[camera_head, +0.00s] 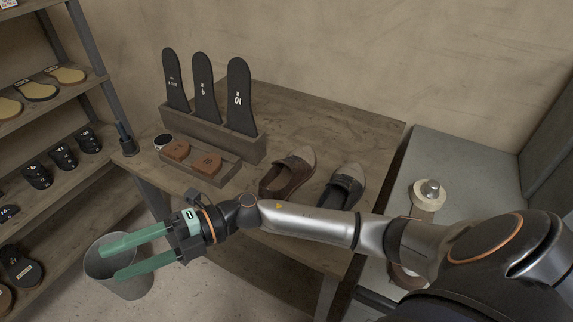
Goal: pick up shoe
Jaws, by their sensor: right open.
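A brown loafer (289,175) with a tan toe sits on the wooden table (320,135). A second shoe (344,187), black with a grey-tan toe, sits to its right on the table, its near part close to my arm in the picture. My right gripper (122,255) has long green fingers spread apart with nothing between them. It points left, in front of the table's near edge, over a grey bucket in the picture and away from both shoes. My left gripper does not show.
A wooden rack (215,128) holds three black soles at the table's back left. A tray with brown pieces (191,159) stands before it. The grey bucket (127,289) is on the floor. Shelves (62,85) stand left. A grey machine (470,165) stands right.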

